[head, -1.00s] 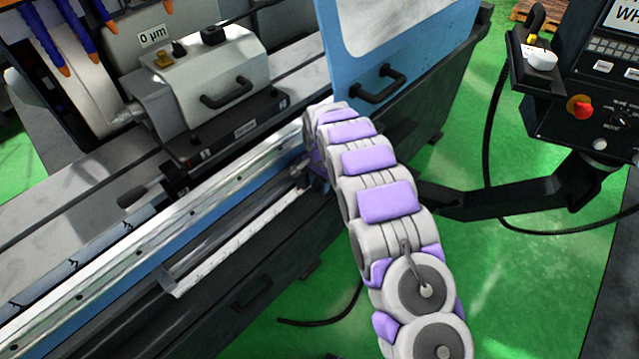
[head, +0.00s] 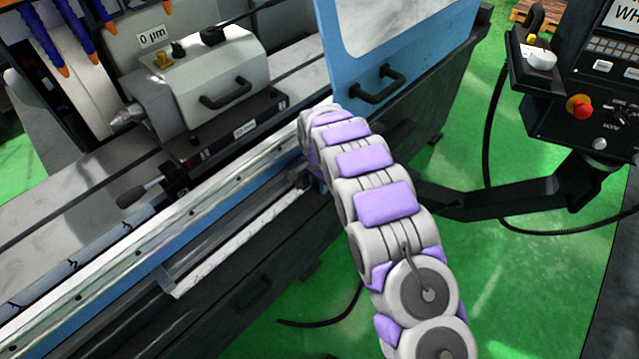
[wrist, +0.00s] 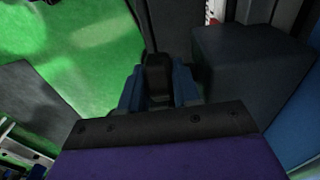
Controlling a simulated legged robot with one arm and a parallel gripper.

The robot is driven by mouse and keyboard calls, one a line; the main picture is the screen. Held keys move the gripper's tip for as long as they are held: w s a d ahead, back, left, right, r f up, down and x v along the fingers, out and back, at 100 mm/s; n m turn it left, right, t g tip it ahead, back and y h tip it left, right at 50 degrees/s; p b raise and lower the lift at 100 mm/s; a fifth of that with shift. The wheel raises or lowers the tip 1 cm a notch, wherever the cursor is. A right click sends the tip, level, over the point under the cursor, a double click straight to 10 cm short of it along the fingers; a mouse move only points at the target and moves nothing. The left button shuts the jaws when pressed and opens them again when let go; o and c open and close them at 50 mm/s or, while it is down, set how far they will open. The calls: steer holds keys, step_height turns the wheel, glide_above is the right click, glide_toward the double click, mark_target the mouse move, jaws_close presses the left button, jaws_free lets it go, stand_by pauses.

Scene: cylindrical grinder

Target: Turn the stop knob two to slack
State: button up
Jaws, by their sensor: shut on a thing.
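In the wrist view, the two blue fingers of my gripper (wrist: 158,84) stand on either side of a dark, rounded piece (wrist: 157,70). They are shut on it. It appears to be the stop knob, but its label and pointer cannot be made out. In the head view, my purple and grey arm reaches to the front of the grinder bed, below the blue door. There the arm hides the knob and most of my gripper.
A dark box-shaped block (wrist: 250,65) stands close to the right of my gripper in the wrist view. The blue door with its black handle (head: 377,85) is just above the arm. The control panel (head: 590,100) is at right. Green floor (head: 500,270) is open there.

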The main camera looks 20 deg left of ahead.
steer(key=t+b, duration=0.1)
steer(key=t, duration=0.1)
steer(key=t+h+b, duration=0.1)
steer(key=t+b, duration=0.1)
steer(key=shift+s+a+f+h, duration=0.1)
steer(key=shift+s+a+h, duration=0.05)
steer(key=shift+h, duration=0.15)
steer(key=t, duration=0.1)
steer(key=t+h+b, duration=0.1)
steer(key=t, duration=0.1)
steer(key=shift+s+a, duration=0.15)
steer(key=shift+s, duration=0.05)
steer(key=t, duration=0.1)
steer(key=t+h, duration=0.1)
steer(key=t, duration=0.1)
steer(key=shift+s+a+f, duration=0.15)
steer(key=shift+s+f, duration=0.05)
steer(key=shift+f, duration=0.1)
steer(key=shift+s+f+t+h, duration=0.15)
steer(key=shift+t+h, duration=0.55)
steer(key=shift+t, duration=0.5)
steer(key=shift+f+t+h, duration=0.15)
steer(key=shift+t+h, duration=0.45)
steer(key=shift+t, duration=0.9)
steer(key=shift+d, duration=0.2)
steer(key=o, duration=0.7)
steer(key=shift+w+a, duration=0.15)
steer(key=shift+w, duration=0.1)
